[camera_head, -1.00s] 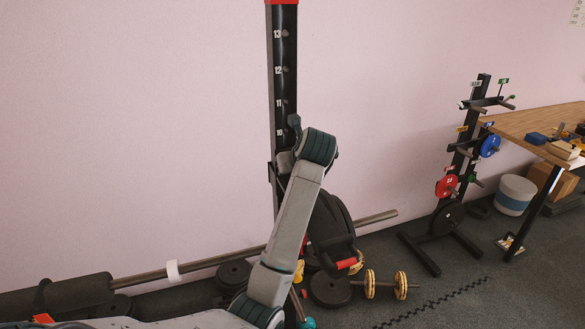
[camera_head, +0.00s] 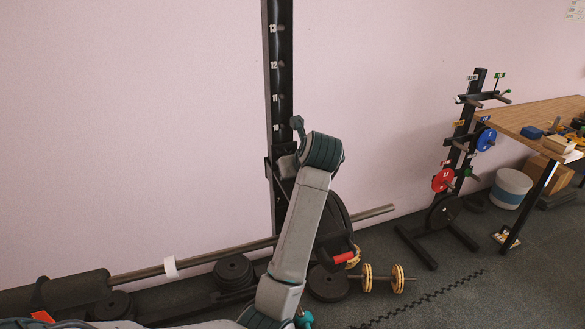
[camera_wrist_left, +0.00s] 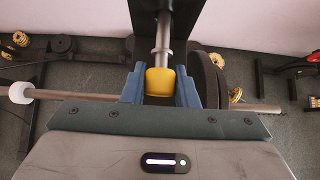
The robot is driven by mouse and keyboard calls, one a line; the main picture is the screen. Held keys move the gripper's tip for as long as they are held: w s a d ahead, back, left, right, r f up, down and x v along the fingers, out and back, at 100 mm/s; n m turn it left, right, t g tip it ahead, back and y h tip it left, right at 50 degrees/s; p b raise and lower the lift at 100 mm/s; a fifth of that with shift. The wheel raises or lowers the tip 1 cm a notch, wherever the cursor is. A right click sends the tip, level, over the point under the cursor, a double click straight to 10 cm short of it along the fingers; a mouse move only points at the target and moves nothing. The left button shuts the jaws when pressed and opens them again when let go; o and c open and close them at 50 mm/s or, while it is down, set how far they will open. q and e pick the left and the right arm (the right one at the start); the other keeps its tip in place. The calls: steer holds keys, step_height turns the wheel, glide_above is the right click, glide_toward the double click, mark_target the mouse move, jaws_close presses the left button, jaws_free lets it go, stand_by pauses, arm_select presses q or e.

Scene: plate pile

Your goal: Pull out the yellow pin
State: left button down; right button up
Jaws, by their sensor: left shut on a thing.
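The yellow pin's head (camera_wrist_left: 160,82) sits between the two blue fingers of my left gripper (camera_wrist_left: 160,90) in the left wrist view. The gripper is shut on it. A grey metal shaft (camera_wrist_left: 163,40) runs from the yellow head up towards a dark frame. I cannot tell how deep the shaft sits. In the head view, my left arm covers the pin and the gripper at the lower part of the black numbered post (camera_head: 279,90). My right gripper is not in view.
A long bar (camera_head: 215,257) lies low along the wall, with dark plates (camera_head: 233,270) by it. A dumbbell (camera_head: 382,280) rests on the floor. A plate rack (camera_head: 464,150) and a wooden table (camera_head: 530,118) stand at right. Floor at lower right is clear.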

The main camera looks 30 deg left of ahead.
arm_select(q)
steer(key=shift+s+d+f, duration=0.1)
steer(key=shift+s+d, duration=0.7)
steer(key=shift+s, duration=0.3)
steer(key=shift+s+d, duration=0.2)
steer(key=shift+d, duration=0.4)
steer(key=shift+s+d, duration=0.2)
steer(key=shift+d, duration=0.35)
steer(key=shift+s, duration=0.4)
steer(key=shift+d, duration=0.15)
